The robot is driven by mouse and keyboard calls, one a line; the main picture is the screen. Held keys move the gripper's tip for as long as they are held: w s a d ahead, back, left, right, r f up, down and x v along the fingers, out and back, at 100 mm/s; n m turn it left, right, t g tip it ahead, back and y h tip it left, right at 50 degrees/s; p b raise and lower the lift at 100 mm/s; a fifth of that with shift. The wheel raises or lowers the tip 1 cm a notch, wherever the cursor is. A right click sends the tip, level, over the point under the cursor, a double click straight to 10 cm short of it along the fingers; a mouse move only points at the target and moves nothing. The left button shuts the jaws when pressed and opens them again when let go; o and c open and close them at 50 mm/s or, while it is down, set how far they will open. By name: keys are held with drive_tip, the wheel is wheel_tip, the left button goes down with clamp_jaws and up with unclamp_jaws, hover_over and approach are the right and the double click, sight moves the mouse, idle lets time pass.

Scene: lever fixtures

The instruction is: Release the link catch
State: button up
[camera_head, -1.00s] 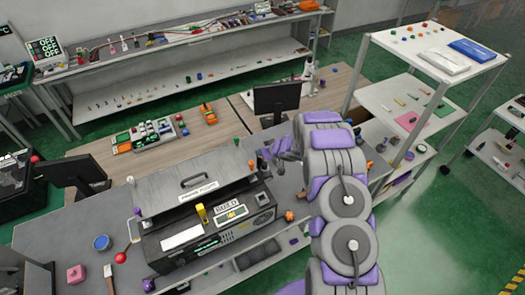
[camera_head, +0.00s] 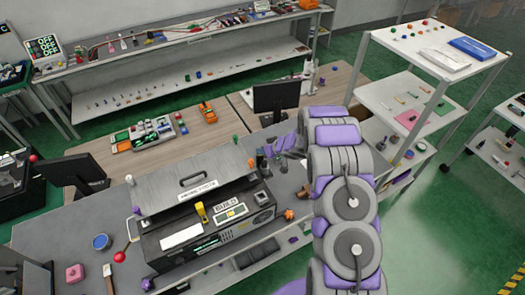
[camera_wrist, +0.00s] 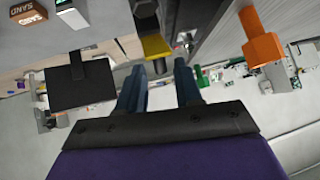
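No part in view is labelled as a link catch. A dark machine box (camera_head: 165,243) with a yellow upright piece (camera_head: 201,211) on its top, a "BUILD" plate and a raised grey lid (camera_head: 160,189) stands on the bench. An orange knob (camera_head: 289,214) sits at its right end.
A monitor (camera_head: 278,98) stands behind my gripper. A white shelf rack (camera_head: 392,97) stands to the right of my arm. A red-balled lever (camera_head: 119,256), a blue round jar (camera_head: 101,242) and a pink block (camera_head: 75,273) are at the bench's left.

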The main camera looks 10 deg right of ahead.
drive_tip(key=b+v, duration=0.1)
drive_tip(key=v, duration=1.4)
drive_tip(key=shift+o, duration=0.2)
drive_tip(key=shift+f, duration=0.1)
